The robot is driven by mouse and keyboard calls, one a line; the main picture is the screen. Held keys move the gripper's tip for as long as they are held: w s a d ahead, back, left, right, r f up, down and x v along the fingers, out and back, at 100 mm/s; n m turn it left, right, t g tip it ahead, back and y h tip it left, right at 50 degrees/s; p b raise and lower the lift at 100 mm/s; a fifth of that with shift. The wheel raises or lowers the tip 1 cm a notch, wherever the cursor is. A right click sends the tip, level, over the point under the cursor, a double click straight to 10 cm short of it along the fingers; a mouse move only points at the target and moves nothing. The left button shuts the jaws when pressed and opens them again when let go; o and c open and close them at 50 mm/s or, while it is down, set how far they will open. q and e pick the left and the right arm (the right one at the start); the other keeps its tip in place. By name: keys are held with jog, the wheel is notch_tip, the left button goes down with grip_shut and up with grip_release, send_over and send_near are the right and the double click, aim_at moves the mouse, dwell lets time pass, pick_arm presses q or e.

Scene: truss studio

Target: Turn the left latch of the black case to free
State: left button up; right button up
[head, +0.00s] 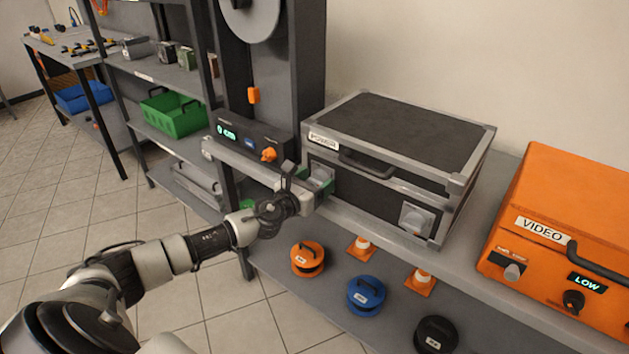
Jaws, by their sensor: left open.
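The black case (400,135) with silver edges and a POWER label stands on the grey shelf, its lid down. Its front carries a handle (366,167) and a right latch (416,218) with a pale knob. My left gripper (318,184) is at the left end of the case front, over the place of the left latch. It hides most of that latch, so I cannot tell the latch's position or whether the fingers touch it. The left gripper's jaws are open. My right gripper is not in view.
An orange VIDEO case (570,235) stands to the right on the same shelf. A dark unit with a green display (252,138) is left of the black case. Orange (307,259), blue (366,295) and black (435,335) round items sit on the lower shelf.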

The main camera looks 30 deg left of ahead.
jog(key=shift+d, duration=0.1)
pick_arm(q)
jog(key=c, duration=0.9)
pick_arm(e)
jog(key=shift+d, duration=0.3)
pick_arm(q)
jog(key=shift+n, duration=0.3)
jog(key=n, duration=0.3)
jog(key=shift+a+n, duration=0.1)
jog(key=shift+n, duration=0.3)
jog(key=n, duration=0.4)
jog(key=shift+n, duration=0.3)
jog(key=n+p, duration=0.1)
jog(key=n, duration=0.3)
jog(key=shift+a+n, duration=0.15)
jog(key=shift+n, duration=0.15)
jog(key=shift+f+n+p, duration=0.2)
jog(key=shift+n+p, duration=0.75)
jog(key=shift+n, duration=1.15)
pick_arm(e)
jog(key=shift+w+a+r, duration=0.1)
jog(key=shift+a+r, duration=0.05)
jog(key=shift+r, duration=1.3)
